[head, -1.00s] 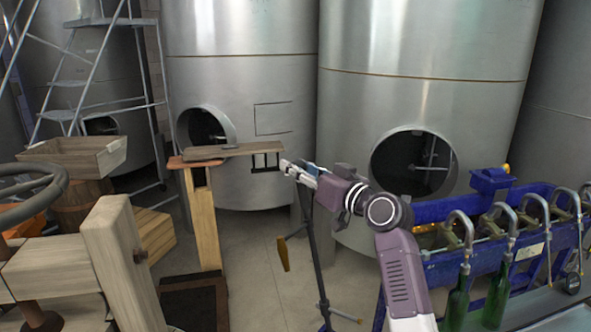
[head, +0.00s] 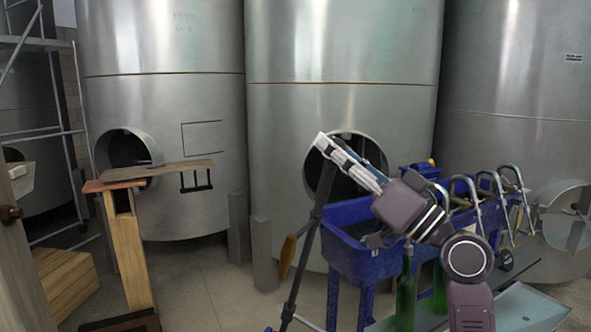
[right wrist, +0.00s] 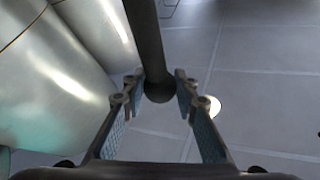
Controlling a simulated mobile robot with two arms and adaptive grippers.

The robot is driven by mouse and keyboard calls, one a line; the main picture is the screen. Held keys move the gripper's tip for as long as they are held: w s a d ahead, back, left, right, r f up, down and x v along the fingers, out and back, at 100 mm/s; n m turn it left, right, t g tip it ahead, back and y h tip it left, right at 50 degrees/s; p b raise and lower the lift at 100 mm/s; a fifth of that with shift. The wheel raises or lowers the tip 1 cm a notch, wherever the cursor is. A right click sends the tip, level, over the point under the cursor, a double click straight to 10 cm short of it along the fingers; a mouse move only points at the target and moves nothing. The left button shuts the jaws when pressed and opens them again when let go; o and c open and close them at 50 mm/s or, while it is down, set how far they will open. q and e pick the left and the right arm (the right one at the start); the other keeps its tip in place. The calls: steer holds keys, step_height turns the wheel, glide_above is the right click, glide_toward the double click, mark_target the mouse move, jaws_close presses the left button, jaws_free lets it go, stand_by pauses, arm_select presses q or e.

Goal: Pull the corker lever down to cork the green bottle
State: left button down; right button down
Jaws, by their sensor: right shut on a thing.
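A dark slim bar, which looks like the corker lever (head: 306,245), rises at a slant in the middle of the head view. My right gripper (head: 322,143) is at the bar's upper end. In the right wrist view the bar (right wrist: 147,45) runs between the two fingers, its rounded end at the fingertips, and the gripper (right wrist: 160,88) is shut on it. A yellow-brown handle-like piece (head: 288,256) hangs beside the bar. Green bottles (head: 405,298) stand under the filler spouts; I cannot make out one in the corker. My left gripper is out of view.
A blue filler trough (head: 350,250) with several curved metal spouts stands right of the bar. Large steel tanks (head: 345,60) fill the back. A wooden stand with a plank top (head: 128,245) is at the left. Floor is clear between stand and bar.

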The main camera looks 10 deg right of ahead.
steer(key=s+d+f+b, duration=0.2)
steer(key=s+d+b, duration=0.1)
steer(key=d, duration=0.1)
steer(key=shift+s+d, duration=0.3)
steer(key=shift+d, duration=0.1)
steer(key=c, duration=1.5)
jaws_free()
steer(key=shift+d, duration=0.1)
steer(key=v, duration=1.2)
steer(key=shift+c, duration=0.2)
